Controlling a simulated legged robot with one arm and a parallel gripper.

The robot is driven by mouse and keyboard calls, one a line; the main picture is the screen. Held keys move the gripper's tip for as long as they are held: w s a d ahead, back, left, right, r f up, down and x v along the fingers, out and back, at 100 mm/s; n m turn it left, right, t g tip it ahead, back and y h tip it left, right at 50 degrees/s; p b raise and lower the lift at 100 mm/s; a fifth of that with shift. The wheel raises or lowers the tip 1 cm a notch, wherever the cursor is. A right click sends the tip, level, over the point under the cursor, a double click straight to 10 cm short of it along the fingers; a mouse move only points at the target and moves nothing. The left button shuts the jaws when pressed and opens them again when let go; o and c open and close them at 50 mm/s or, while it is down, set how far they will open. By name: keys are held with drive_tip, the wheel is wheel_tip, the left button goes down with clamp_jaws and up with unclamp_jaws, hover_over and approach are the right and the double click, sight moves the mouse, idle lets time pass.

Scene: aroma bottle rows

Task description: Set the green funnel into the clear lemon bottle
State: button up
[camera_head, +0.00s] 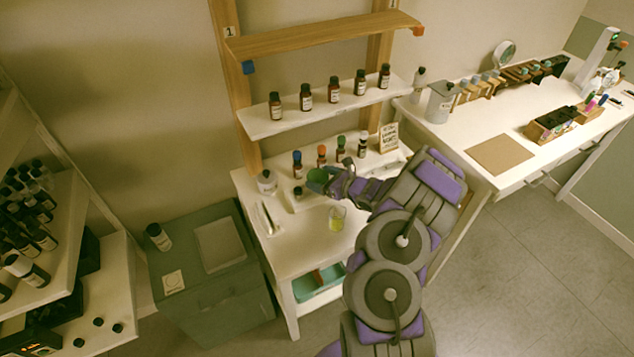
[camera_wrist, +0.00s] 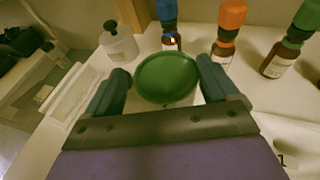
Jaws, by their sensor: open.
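The green funnel (camera_head: 317,179) is on the white bench, near the front of the bottle row. In the wrist view the round green funnel (camera_wrist: 166,80) lies between the two fingers of my gripper (camera_wrist: 162,70), its wide mouth facing the camera. My gripper (camera_head: 331,183) is open around the funnel; I cannot tell whether either finger touches it. What is under the funnel is hidden. A clear vessel with yellow liquid (camera_head: 337,218) stands in front of my gripper; I cannot tell whether it is the lemon bottle.
Behind are brown bottles with blue (camera_head: 297,166), orange (camera_head: 321,157) and green (camera_head: 341,150) tops. A pale, dark-capped bottle (camera_head: 266,183) stands to the left, also in the wrist view (camera_wrist: 117,45). A white tray (camera_head: 266,217) lies left. A bottle shelf (camera_head: 318,112) hangs above.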

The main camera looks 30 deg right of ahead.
sight(313, 175)
drive_tip(key=w, duration=0.1)
drive_tip(key=w+f, duration=0.1)
drive_tip(key=w+f+b, duration=0.1)
drive_tip(key=shift+w+a, duration=0.15)
drive_tip(key=shift+a, duration=0.2)
drive_tip(key=shift+w, duration=0.3)
drive_tip(key=shift+a, duration=0.1)
drive_tip(key=shift+a, duration=0.1)
drive_tip(key=shift+c, duration=0.6)
drive_tip(key=c, duration=0.7)
